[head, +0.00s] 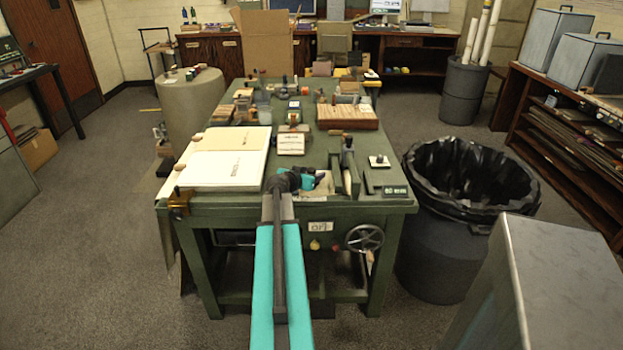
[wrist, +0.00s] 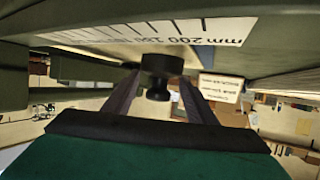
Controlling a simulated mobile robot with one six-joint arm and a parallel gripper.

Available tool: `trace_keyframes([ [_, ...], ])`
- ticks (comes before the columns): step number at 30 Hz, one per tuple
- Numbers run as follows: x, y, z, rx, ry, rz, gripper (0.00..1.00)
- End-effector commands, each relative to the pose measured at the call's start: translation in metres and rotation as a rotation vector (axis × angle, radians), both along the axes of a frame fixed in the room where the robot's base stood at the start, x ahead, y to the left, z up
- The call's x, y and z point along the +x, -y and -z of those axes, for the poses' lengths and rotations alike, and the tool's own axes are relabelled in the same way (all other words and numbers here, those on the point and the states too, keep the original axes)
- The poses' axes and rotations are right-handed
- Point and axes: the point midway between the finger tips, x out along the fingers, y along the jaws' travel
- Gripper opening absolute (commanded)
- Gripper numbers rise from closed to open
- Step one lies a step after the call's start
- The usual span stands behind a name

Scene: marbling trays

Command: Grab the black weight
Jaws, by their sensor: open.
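The black weight (wrist: 160,66) shows in the wrist view as a short dark cylinder with a narrower knob. It stands by a white ruler strip marked in mm (wrist: 150,36) on the green table. My gripper (wrist: 158,82) is open, with one dark finger to each side of the weight in the picture. I cannot tell whether either finger touches it. In the head view my gripper (head: 321,180) is low over the front of the green table (head: 385,205). I cannot make out the weight there, as my gripper and wrist cover that spot.
A white-paged open book or tray (head: 218,170) lies to the left. A small white labelled box (head: 291,144) stands just behind my gripper. An upright metal tool (head: 348,170) is close on the right, with a small white plate (head: 379,161) beyond. A lined bin (head: 465,190) stands right of the table.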

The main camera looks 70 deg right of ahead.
Motion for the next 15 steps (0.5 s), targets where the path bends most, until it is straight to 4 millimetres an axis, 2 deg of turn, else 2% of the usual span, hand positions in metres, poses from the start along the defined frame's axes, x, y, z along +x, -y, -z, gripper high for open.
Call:
trace_keyframes([
  [5, 0.0004, -0.0002, -0.0002, 0.000, 0.000, 0.000, 0.51],
  [12, 0.0006, -0.0005, 0.0002, 0.001, 0.000, 0.000, 0.11],
  [14, 0.0008, -0.0006, 0.0005, 0.001, 0.000, 0.000, 0.01],
  [15, 0.0008, -0.0007, 0.0008, 0.002, 0.000, 0.000, 0.00],
])
